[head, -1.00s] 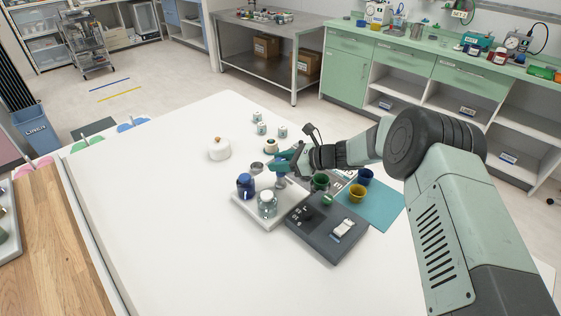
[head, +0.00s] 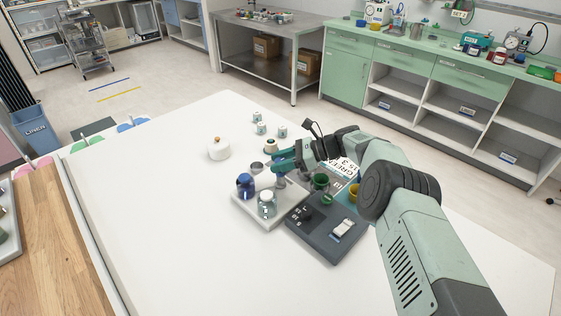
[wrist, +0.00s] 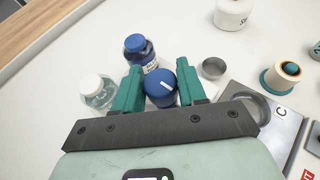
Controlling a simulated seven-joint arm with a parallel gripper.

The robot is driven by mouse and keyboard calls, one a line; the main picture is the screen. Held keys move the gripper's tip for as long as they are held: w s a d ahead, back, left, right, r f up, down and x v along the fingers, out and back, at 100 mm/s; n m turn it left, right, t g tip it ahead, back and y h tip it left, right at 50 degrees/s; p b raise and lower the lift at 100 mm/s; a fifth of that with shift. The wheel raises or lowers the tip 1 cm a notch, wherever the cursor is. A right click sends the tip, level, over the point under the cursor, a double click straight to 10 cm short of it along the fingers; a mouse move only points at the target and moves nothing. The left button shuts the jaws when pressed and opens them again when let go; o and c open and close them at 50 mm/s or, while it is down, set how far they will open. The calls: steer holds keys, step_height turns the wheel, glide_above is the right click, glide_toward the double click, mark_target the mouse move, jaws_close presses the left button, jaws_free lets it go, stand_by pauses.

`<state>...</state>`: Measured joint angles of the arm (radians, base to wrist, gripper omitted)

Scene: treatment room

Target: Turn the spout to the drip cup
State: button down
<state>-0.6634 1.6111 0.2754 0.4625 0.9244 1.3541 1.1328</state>
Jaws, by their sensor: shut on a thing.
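My gripper (head: 280,168) is over the pale tray (head: 280,222) in the head view. In the wrist view its teal fingers (wrist: 160,92) are shut on a blue rounded knob with a white stripe (wrist: 161,84). I cannot make out the spout's shape beneath the knob. A small grey metal cup, likely the drip cup (wrist: 213,68), stands just beyond the right finger; it also shows in the head view (head: 257,167). A blue bottle (wrist: 140,54) stands beyond the knob. A clear jar with a white lid (wrist: 97,92) is beside the left finger.
A dark grey device (head: 318,240) lies right of the tray. A green cup (head: 320,182) and a partly hidden yellow cup (head: 353,193) stand near my arm. A white lidded pot (head: 219,150) and several small jars stand farther back. The table's left side is clear.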

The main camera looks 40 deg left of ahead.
steer(key=shift+r, duration=0.1)
stand_by(0.5)
steer(key=c, duration=0.7)
jaws_free()
steer(key=v, duration=1.1)
